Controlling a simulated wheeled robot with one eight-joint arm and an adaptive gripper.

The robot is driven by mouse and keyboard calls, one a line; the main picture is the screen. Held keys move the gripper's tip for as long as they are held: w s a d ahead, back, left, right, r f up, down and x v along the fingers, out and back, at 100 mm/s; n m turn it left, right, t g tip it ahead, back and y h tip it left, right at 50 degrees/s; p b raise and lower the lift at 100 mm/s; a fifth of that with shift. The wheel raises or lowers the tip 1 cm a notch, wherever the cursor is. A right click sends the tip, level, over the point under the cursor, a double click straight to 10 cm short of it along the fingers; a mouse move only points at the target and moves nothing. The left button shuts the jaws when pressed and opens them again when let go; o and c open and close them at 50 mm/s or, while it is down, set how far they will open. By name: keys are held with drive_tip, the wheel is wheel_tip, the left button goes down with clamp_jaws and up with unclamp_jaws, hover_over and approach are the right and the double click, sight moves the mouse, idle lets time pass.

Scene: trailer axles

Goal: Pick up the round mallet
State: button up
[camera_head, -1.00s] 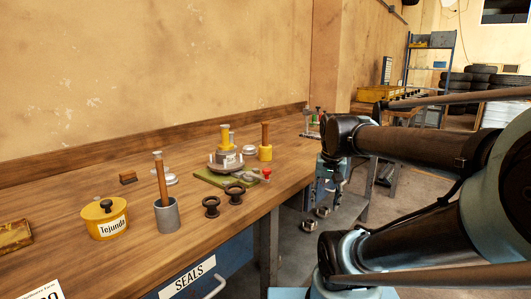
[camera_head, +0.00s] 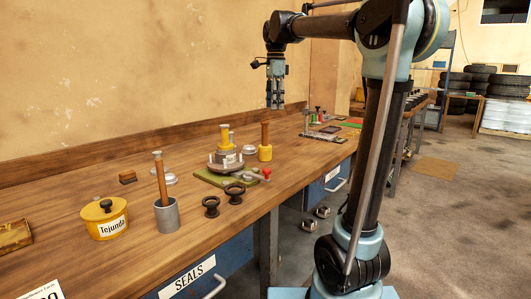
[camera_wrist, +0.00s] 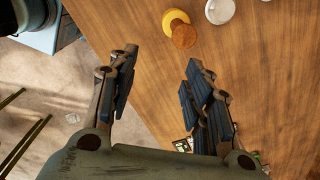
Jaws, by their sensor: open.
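Two upright tools could be the round mallet. One has a yellow cylindrical head (camera_head: 265,153) with a wooden handle standing up, behind the green-based fixture. The other is a grey cylinder (camera_head: 166,217) with a wooden shaft and pale cap, nearer the front; I cannot tell whether it is one piece. My gripper (camera_head: 275,104) hangs pointing down above the bench, higher than the yellow-headed tool. In the wrist view my gripper (camera_wrist: 157,75) is open and empty, its fingers wide apart. Beyond them, the yellow head (camera_wrist: 175,18) and brown handle end (camera_wrist: 183,37) show from above.
The fixture (camera_head: 213,180) with its red-knobbed lever stands beside the yellow-headed tool. A yellow Tejunda tin (camera_head: 104,219), two dark ringed parts (camera_head: 211,206) and a small brown block (camera_head: 127,177) are on the wooden bench. A pale round piece (camera_wrist: 220,11) lies near the yellow head.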

drive_tip(key=shift+m, duration=0.8)
drive_tip(key=w+a, duration=0.1)
drive_tip(key=a+r, duration=0.1)
drive_tip(key=w+a, duration=0.1)
drive_tip(key=shift+w+r, duration=0.25)
drive_tip(key=shift+w, duration=0.05)
hover_over(265, 145)
drive_tip(key=w, duration=0.2)
drive_tip(key=f, duration=1.1)
drive_tip(key=shift+s+d+f, duration=0.1)
drive_tip(key=shift+d+f, duration=0.2)
drive_tip(key=shift+s+a+f, duration=0.1)
drive_tip(key=shift+a+f, duration=0.05)
drive_tip(key=shift+f, duration=1.2)
drive_tip(key=shift+s+a+f, duration=0.1)
drive_tip(key=shift+f, duration=1.25)
clamp_jaws()
